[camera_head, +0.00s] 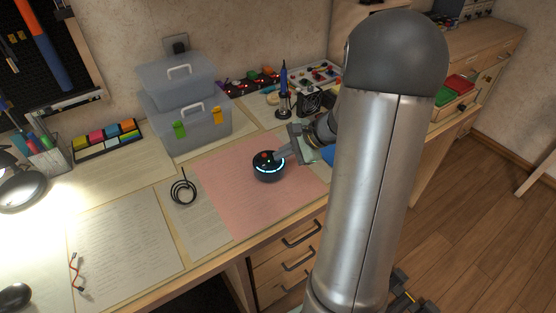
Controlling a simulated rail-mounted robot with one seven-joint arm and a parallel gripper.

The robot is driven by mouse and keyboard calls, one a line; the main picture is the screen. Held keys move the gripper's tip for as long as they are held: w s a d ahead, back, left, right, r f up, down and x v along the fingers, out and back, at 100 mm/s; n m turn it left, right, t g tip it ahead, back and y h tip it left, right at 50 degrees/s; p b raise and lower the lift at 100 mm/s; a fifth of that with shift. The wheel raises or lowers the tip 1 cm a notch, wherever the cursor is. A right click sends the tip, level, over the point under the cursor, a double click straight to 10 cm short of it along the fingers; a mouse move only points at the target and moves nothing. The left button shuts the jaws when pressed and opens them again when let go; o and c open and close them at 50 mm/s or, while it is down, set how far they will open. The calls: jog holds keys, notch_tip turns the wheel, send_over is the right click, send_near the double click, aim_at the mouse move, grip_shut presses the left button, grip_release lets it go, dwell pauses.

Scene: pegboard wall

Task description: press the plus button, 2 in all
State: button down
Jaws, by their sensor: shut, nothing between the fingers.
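A small round black device (268,171) with a glowing cyan arc along its front edge lies on a pink sheet (225,190) on the desk. Small red and light marks show on its top; I cannot make out which one is the plus button. My gripper (279,158) comes in from the right, its fingers shut and empty. Its tip is at the upper right part of the device's top and covers some of it. I cannot tell whether the tip touches the device. My arm hides the desk to the right.
Stacked clear plastic boxes (186,125) stand behind the pink sheet. A black cable coil (183,191) lies to its left. A soldering iron in a stand (284,92) is behind the device. Written papers (122,245) cover the left front.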

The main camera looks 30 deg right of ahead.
jog(key=shift+r+p, duration=0.5)
jog(key=shift+r, duration=0.25)
jog(key=shift+r+p, duration=1.8)
jog(key=shift+r, duration=0.75)
dwell(0.7)
